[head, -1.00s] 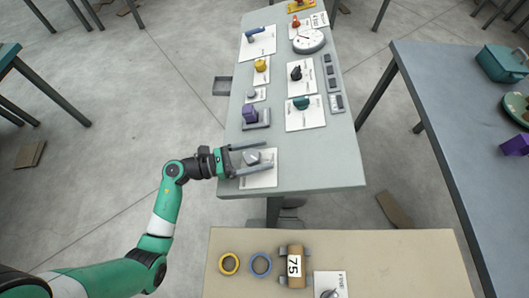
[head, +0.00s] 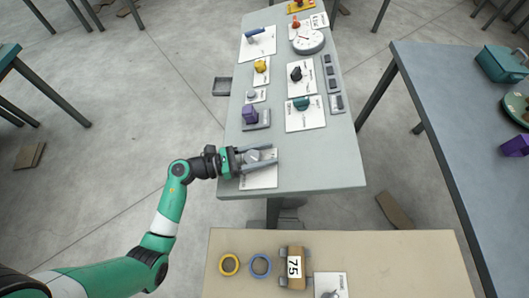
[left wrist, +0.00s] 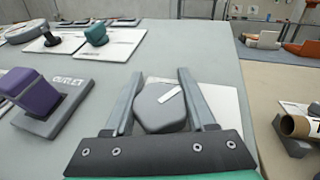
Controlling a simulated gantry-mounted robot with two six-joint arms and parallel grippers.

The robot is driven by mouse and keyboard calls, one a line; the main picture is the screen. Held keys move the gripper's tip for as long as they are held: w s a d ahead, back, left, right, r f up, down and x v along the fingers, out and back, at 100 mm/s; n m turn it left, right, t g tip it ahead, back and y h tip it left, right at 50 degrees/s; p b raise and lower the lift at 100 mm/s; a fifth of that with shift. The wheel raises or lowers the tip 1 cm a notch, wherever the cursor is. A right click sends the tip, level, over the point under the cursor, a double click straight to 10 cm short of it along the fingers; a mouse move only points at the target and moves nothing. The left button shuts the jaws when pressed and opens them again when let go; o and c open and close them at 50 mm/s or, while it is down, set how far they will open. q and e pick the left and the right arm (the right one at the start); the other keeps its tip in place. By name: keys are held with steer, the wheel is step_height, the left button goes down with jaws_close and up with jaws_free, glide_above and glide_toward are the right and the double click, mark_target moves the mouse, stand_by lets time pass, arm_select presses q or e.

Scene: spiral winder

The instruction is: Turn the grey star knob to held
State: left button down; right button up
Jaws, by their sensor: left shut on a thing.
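The grey star knob (head: 252,156) sits on a white plate (head: 259,182) near the front left corner of the grey table. In the left wrist view the knob (left wrist: 161,107) is a rounded grey block with a white pointer mark directed up and to the right. My left gripper (head: 258,155) has its two fingers on either side of the knob, shut on it. It also shows in the left wrist view (left wrist: 163,105). The plate's lettering is too hidden and small to read. My right gripper is in no view.
A purple block handle (head: 249,113) on a grey base labelled OUTLET stands just behind the knob. A teal knob (head: 301,103) stands farther back right. The table (head: 325,170) is clear right of the knob. A beige table (head: 400,265) stands in front.

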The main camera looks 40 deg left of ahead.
arm_select(q)
steer(key=shift+s+f+m+g+h+b, duration=0.1)
steer(key=shift+f+m+g+h+b, duration=0.15)
steer(key=shift+m+h+b, duration=0.6)
steer(key=m+g+h+b, duration=0.2)
steer(key=g+b, duration=0.1)
steer(key=b, duration=0.1)
steer(key=s+d+m+g+h+b, duration=0.1)
steer(key=m+g+h+b, duration=0.1)
steer(key=b, duration=0.3)
steer(key=m+g+h+b, duration=0.2)
steer(key=m+g+b, duration=0.2)
steer(key=shift+s+d+m, duration=0.2)
steer(key=shift+s+m, duration=0.05)
steer(key=shift+s, duration=0.05)
steer(key=shift+s+r+m+g+b, duration=0.15)
steer(key=shift+m+g+b, duration=0.4)
steer(key=shift+b, duration=0.4)
steer(key=shift+c, duration=1.1)
jaws_free()
steer(key=shift+r, duration=0.1)
